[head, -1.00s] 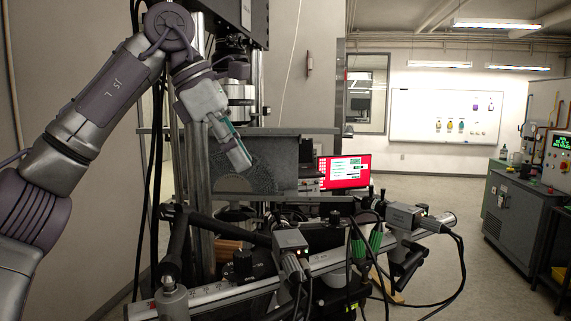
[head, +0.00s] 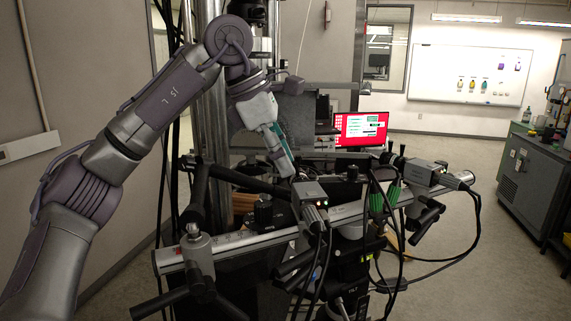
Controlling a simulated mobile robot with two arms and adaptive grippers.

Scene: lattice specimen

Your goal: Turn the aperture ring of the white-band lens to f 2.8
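My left gripper (head: 284,162) points down and to the right, just above and behind the left camera (head: 309,192) on the rail. Its fingers look narrow from here, and I cannot tell whether they are open or shut. Nothing shows between them. I cannot make out a white band or aperture marks on either lens. My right gripper is out of view.
A silver rail (head: 255,236) on dark clamps carries the cameras. Black cables and green-sleeved parts (head: 385,197) crowd the space between them. A red monitor (head: 360,129) stands behind. Open floor lies to the right, before a grey cabinet (head: 535,180).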

